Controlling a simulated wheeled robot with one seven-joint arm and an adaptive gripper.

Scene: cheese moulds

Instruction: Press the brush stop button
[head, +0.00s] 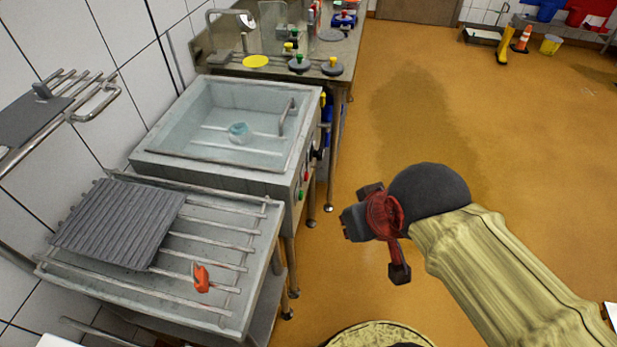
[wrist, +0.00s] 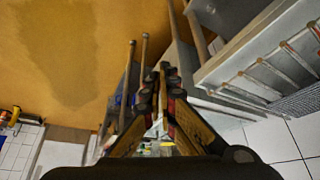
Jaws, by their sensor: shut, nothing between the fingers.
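The washing basin unit (head: 270,183) stands left of centre in the head view. On its right-hand front face are a small red button (head: 306,176) and a green button (head: 300,195) below it. Their labels are too small to read, so I cannot tell which is the brush stop. My gripper (head: 349,224) is to the right of this face, apart from it, over the open floor. In the wrist view my gripper (wrist: 160,80) shows its fingers together with nothing between them. I cannot make out the buttons in the wrist view.
A slatted rack table (head: 235,308) with a grey ribbed mat (head: 118,222) and an orange object (head: 201,278) stands nearest. A counter (head: 339,46) with several knobbed lids is beyond the basin. The orange floor (head: 470,125) to the right is mostly clear.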

